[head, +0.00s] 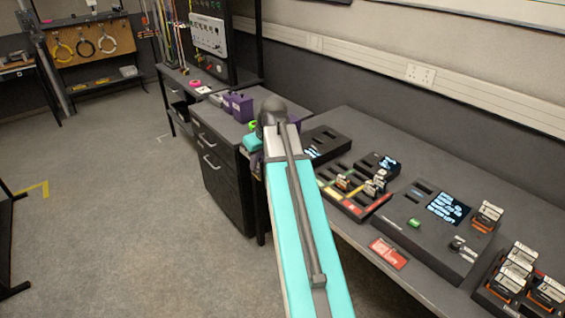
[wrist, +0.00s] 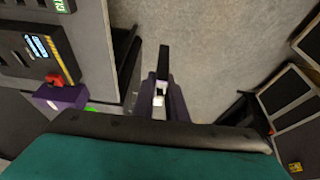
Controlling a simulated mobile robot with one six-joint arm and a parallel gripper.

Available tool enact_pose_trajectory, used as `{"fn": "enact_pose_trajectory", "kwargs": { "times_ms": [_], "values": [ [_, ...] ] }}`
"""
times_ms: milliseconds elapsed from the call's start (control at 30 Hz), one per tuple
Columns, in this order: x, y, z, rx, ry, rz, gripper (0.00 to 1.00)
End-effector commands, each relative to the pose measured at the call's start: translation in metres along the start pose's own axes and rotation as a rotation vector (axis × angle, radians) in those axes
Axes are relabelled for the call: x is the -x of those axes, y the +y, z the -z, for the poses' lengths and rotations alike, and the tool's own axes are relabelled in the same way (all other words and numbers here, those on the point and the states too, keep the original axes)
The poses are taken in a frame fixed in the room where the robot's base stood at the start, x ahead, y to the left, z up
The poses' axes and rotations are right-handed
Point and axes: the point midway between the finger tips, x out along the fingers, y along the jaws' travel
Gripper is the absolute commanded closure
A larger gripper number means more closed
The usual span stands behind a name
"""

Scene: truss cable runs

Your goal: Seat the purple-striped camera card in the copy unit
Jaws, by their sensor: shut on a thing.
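My gripper (wrist: 162,98) has purple fingers and is shut on a small white-and-dark piece (wrist: 158,90), seen between them in the wrist view. It looks like a card, but no purple stripe can be made out. The gripper is over the floor beside the cabinet, away from the bench. In the head view the arm mostly hides it; a bit of purple shows below the teal wrist. A dark unit (head: 408,211) with a lit screen, slots and a green button lies on the bench; it looks like the copy unit. Its slot contents are too small to read.
A card tray (head: 358,214) with coloured edges and a smaller screen unit (head: 377,164) lie left of the unit. Racks with orange-based cards (head: 519,268) stand at the right. A red label (head: 388,253) lies in front. Purple boxes (head: 241,108) stand on the cabinet.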

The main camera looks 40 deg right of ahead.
Motion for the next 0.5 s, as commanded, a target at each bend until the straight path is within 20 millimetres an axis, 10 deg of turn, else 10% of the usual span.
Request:
{"fn": "enact_pose_trajectory", "kwargs": {
  "times_ms": [500],
  "values": [
    [0.004, -0.145, 0.046, 0.004, 0.002, 0.001, 1.00]
  ]
}}
